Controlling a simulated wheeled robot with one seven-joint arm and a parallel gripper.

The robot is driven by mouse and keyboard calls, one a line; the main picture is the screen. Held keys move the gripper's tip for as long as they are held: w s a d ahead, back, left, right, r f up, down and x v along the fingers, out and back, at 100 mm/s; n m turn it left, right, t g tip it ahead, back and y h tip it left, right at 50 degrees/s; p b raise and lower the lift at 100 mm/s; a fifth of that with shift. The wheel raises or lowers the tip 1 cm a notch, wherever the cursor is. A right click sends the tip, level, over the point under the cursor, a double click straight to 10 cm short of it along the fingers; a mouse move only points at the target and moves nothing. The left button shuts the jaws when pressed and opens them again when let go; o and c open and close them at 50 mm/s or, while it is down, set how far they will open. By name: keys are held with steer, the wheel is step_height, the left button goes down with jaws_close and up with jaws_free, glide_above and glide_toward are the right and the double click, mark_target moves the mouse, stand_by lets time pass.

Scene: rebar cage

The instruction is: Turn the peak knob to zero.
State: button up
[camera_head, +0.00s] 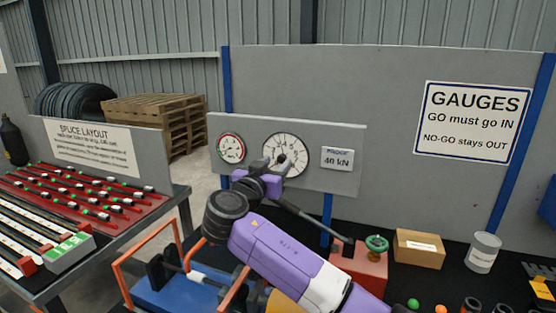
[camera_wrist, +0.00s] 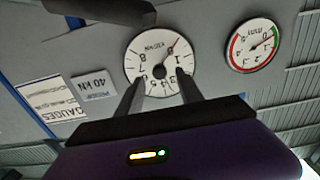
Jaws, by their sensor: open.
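The large white round gauge (camera_head: 297,146) is on the grey panel and also shows upside down in the wrist view (camera_wrist: 150,50). The dark round peak knob (camera_wrist: 160,72) is at the middle of its face. My gripper (camera_wrist: 159,80) is open, with one fingertip on each side of the knob in that view. Whether the fingers touch the knob I cannot tell. In the head view my gripper (camera_head: 266,168) partly covers the gauge's lower left.
A smaller gauge with a red and green rim (camera_head: 231,148) is left of the large one. A PROOF 40 kN label (camera_head: 337,158) is at right. Below stand a red block with a green handwheel (camera_head: 375,244), a cardboard box (camera_head: 419,249) and a white can (camera_head: 483,252).

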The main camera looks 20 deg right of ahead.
steer(key=shift+x, duration=1)
jaws_close()
